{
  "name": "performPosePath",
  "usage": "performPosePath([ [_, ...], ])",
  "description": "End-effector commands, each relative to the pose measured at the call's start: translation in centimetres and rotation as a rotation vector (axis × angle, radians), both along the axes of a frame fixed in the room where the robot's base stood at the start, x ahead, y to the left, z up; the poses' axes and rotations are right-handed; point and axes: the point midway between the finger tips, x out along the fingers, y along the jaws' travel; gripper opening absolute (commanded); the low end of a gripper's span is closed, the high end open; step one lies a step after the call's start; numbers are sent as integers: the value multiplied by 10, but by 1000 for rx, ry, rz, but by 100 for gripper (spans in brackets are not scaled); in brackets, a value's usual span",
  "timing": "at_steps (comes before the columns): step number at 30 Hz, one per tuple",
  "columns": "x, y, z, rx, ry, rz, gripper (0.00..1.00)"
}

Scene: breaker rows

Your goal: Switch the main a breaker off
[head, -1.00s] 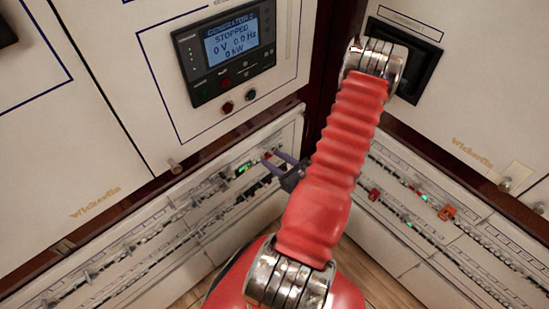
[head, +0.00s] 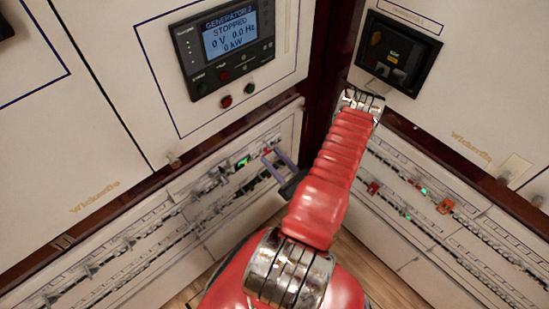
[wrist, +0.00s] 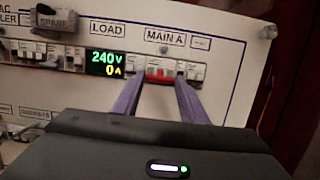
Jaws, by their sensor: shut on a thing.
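The main a breaker (wrist: 160,75) sits under the "MAIN A" label in the wrist view, at the right end of the row. It is white with a red part in its middle. My gripper (wrist: 158,84) has one purple finger on each side of it and is shut on it. Whether its lever is up or down is too blurred to tell. In the head view, my gripper (head: 274,163) reaches the lower left panel near its right end, and the breaker is too small there to make out clearly.
A lit "240 V 0 A" load meter (wrist: 105,64) is just left of the breaker. Other breakers flank it closely, and a grey tag marked "SPARE" (wrist: 57,20) hangs further left. The generator display (head: 230,37) reads stopped. Another breaker panel (head: 440,215) stands at the right.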

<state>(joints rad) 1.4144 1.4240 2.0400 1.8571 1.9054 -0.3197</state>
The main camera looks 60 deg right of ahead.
Motion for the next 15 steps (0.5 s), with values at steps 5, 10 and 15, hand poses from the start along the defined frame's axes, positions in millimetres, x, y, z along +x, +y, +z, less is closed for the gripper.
performPosePath([
  [5,-1,-5,-3,-20,-61,-10,17],
  [10,-1,-6,-5,-29,-95,-9,17],
  [15,-1,-6,-6,-31,-107,-9,17],
])
